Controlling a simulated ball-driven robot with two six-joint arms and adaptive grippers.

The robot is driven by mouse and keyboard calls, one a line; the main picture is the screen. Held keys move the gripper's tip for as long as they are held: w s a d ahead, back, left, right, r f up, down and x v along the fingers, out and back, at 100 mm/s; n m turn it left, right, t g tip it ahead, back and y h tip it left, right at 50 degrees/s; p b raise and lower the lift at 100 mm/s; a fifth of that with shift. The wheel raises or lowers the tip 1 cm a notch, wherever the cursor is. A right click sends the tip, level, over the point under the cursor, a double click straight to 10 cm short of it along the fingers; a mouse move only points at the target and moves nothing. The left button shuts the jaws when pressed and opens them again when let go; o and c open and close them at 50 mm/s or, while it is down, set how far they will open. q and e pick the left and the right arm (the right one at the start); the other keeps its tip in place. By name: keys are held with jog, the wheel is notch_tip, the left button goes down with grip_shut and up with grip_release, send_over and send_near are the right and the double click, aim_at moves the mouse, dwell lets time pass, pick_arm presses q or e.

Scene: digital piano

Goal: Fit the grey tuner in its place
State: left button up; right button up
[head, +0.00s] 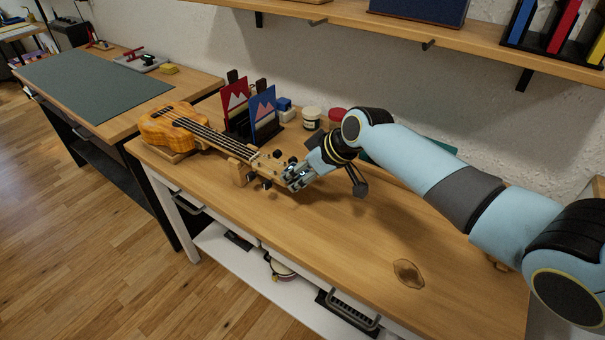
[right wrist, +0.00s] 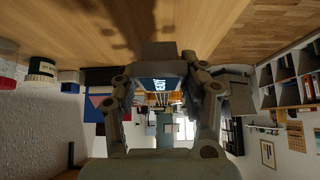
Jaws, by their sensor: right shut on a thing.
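A small ukulele (head: 176,130) of orange-brown wood lies on the workbench in the head view, its neck (head: 222,146) resting on a wooden support (head: 240,170). Its headstock (head: 268,164) with dark pegs points toward my right gripper (head: 292,179). My right gripper is shut on the grey tuner, close to the headstock end. In the right wrist view, the grey tuner (right wrist: 160,52) sits between the fingers, with a lit display showing pale characters. The fingers hide part of it, and I cannot tell whether it touches the headstock. My left gripper is not in view.
Red and blue cards (head: 263,109) stand behind the neck. A jar (head: 311,118) and a red-lidded jar (head: 337,117) stand near the wall. The front right of the workbench (head: 340,235) is clear. A shelf (head: 380,30) runs above.

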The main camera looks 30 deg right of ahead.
jog(key=shift+w+a, duration=0.1)
jog(key=shift+w, duration=0.15)
jog(key=o, duration=1.2)
jog(key=p+v, duration=0.5)
jog(key=shift+r, duration=0.1)
jog(key=v, duration=1.1)
jog(key=shift+s+r, duration=0.25)
jog(key=shift+r, duration=0.1)
